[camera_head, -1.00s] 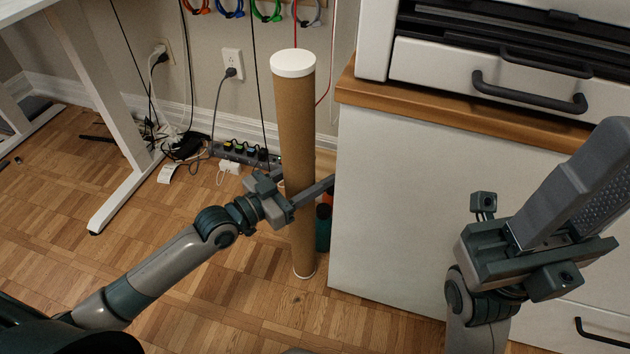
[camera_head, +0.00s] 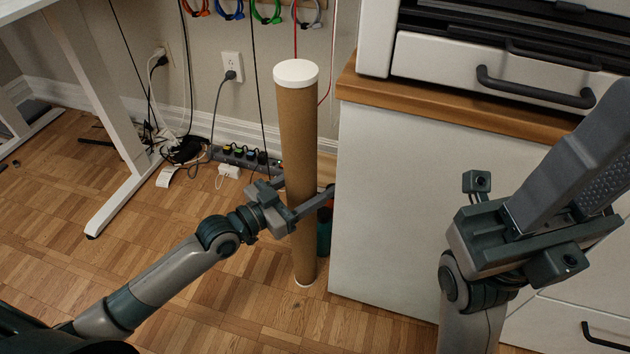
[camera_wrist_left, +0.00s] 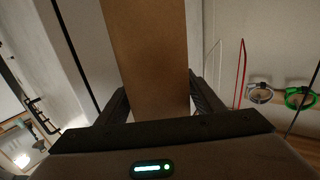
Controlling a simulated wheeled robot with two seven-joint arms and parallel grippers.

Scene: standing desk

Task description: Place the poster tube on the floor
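The poster tube (camera_head: 298,150) is a tall brown cardboard cylinder with a white cap, upright in front of the wall and left of the white cabinet. My left gripper (camera_head: 305,205) has a finger on each side of its middle and is shut on it. The left wrist view shows the tube (camera_wrist_left: 150,60) between both fingers. Its lower end is close to the wood floor (camera_head: 215,290); I cannot tell whether it touches. My right gripper (camera_head: 575,165) is in front of the cabinet, away from the tube; its finger opening is not clear.
The white cabinet (camera_head: 390,200) with a wooden top (camera_head: 440,112) stands just right of the tube. A dark green object (camera_head: 324,238) is partly hidden behind the tube. A power strip (camera_head: 245,157) with cables lies by the wall. A white desk leg (camera_head: 120,205) is left. Floor in front is clear.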

